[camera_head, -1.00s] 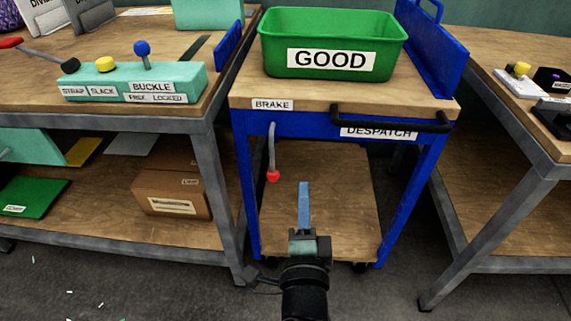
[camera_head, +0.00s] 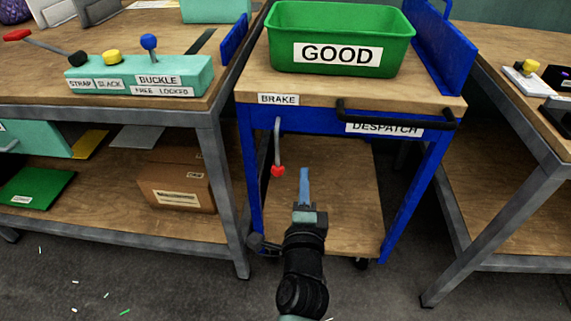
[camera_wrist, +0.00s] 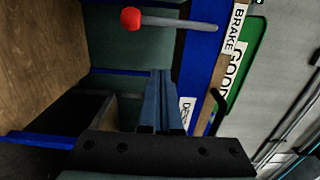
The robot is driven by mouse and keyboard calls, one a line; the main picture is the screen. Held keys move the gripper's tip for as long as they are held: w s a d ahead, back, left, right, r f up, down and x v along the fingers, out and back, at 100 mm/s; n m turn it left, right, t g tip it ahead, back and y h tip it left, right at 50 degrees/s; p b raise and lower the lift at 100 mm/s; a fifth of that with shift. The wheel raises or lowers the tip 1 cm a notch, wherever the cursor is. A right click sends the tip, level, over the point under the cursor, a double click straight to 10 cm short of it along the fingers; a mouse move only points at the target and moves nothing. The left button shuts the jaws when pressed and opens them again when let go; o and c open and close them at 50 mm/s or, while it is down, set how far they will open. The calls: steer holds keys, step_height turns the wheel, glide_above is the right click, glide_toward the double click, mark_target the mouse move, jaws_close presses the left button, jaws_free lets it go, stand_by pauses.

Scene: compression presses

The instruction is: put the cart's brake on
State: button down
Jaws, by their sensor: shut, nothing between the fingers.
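The despatch cart has a blue frame (camera_head: 416,195) and a wooden top. Its brake lever (camera_head: 277,145) is a grey rod hanging down below the BRAKE label (camera_head: 278,99), with a red knob (camera_head: 277,171) at its lower end. My gripper (camera_head: 304,172) is shut and empty, in front of the cart, a little right of the red knob and apart from it. In the wrist view, which is turned sideways, the red knob (camera_wrist: 131,18) and grey rod show at the top, beyond the shut blue fingers (camera_wrist: 160,75) and clear of them.
A green GOOD bin (camera_head: 340,40) stands on the cart, and a black handle (camera_head: 395,119) runs along its front edge. A bench with the buckle control box (camera_head: 140,76) is at left; another bench (camera_head: 500,150) is at right. Dark floor lies in front.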

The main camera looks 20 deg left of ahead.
mark_target(278, 149)
steer(key=shift+w+a+p, duration=0.45)
steer(key=shift+a+p, duration=0.2)
steer(key=shift+a, duration=0.2)
steer(key=shift+w+a+p, duration=0.4)
steer(key=shift+a+p, duration=0.2)
steer(key=shift+a, duration=0.2)
steer(key=shift+w+a+p, duration=0.45)
steer(key=shift+a+p, duration=0.2)
steer(key=shift+a, duration=0.2)
